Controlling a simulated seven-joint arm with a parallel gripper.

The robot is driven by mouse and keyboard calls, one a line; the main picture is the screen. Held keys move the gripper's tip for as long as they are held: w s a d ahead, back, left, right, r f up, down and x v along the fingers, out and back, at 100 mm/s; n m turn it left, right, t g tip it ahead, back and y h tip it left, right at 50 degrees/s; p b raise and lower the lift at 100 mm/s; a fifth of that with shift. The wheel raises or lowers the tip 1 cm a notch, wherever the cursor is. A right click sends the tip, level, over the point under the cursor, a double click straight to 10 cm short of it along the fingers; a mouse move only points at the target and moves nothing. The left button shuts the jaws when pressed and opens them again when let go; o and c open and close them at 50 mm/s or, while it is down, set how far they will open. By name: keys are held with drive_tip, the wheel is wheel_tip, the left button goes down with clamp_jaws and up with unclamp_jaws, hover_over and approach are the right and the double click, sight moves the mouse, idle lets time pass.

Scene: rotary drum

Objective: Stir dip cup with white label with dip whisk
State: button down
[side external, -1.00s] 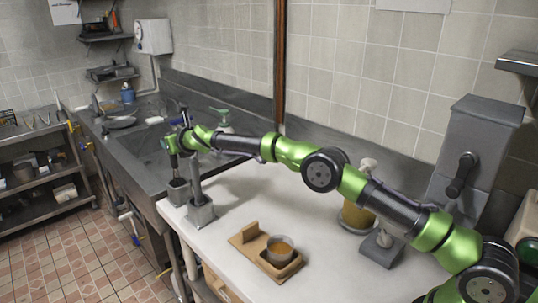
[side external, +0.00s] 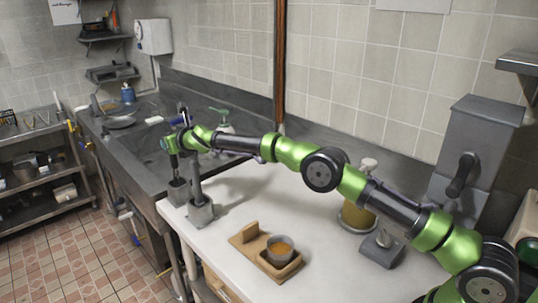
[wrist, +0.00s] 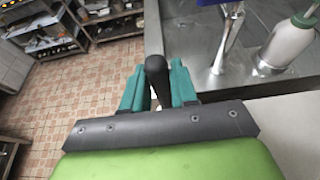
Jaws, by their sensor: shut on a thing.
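My gripper (wrist: 157,88) is shut on a black handle (wrist: 156,70), which stands between its teal fingers in the wrist view. I take this as the dip whisk's handle; its lower end is hidden. In the side view my gripper (side external: 171,146) is at the far left end of the counter, above grey stands. A small cup (side external: 281,248) with orange-brown dip sits in a wooden holder (side external: 248,236) near the counter's front, well to the right of my gripper. I cannot make out a label on the cup.
Two grey stands (side external: 201,214) are at the counter's left end. A jar of yellow-brown content (side external: 356,217) and a grey base (side external: 382,251) stand to the right, near my arm. A sink (side external: 150,150) with a soap bottle lies behind on the left.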

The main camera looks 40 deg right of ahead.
sight(170, 133)
drive_tip(key=shift+r, duration=0.2)
drive_tip(key=shift+r, duration=2.2)
